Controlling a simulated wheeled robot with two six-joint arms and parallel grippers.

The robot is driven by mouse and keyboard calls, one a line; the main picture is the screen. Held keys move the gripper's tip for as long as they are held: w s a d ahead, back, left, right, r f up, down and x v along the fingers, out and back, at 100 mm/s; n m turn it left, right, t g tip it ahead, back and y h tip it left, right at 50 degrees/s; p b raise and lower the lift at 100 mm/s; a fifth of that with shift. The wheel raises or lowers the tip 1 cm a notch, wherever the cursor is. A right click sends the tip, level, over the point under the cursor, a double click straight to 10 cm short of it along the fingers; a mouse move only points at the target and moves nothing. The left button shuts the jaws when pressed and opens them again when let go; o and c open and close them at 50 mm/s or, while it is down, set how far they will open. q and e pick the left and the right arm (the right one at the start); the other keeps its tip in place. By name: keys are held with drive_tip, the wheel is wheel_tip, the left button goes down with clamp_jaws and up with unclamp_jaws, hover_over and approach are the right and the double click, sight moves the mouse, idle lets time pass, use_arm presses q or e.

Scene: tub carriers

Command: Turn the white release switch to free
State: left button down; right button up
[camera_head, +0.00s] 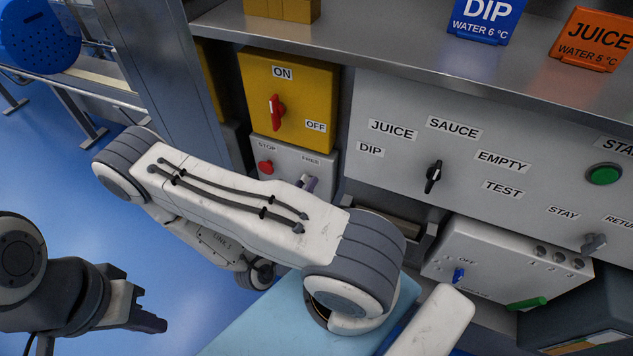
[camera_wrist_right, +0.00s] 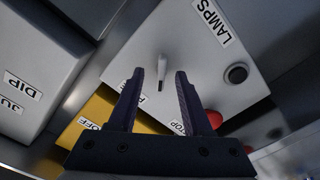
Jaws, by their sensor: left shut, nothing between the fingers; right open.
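The white release switch (camera_head: 308,182) is on the grey panel below the yellow box, beside the FREE label (camera_head: 310,161) and a red STOP button (camera_head: 265,167). In the right wrist view the switch (camera_wrist_right: 161,70) appears between the fingertips of my open right gripper (camera_wrist_right: 160,76); I cannot tell whether they touch it. The FREE label is mostly hidden by a finger there. In the head view my right gripper is hidden. My left gripper (camera_head: 148,318) is shut and empty over the blue floor, away from the panels.
The yellow box (camera_head: 290,92) has a red ON/OFF handle (camera_head: 276,112). A wide panel (camera_head: 400,100) with a black selector (camera_head: 433,177) is to the right. A metal shelf (camera_head: 370,50) overhangs the panels. My right arm covers much of the middle.

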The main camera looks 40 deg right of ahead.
drive_tip(key=shift+w+d, duration=0.15)
drive_tip(key=shift+d, duration=0.05)
clamp_jaws()
drive_tip(key=shift+r+n+p, duration=0.1)
drive_tip(key=shift+n+p, duration=0.4)
drive_tip(key=shift+n, duration=0.3)
drive_tip(key=shift+w+f+n+p, duration=0.1)
drive_tip(key=shift+n+p, duration=0.1)
drive_tip(key=shift+n, duration=0.5)
drive_tip(key=shift+f+n+p, duration=0.1)
drive_tip(key=shift+n+p, duration=0.05)
drive_tip(key=shift+n, duration=0.55)
unclamp_jaws()
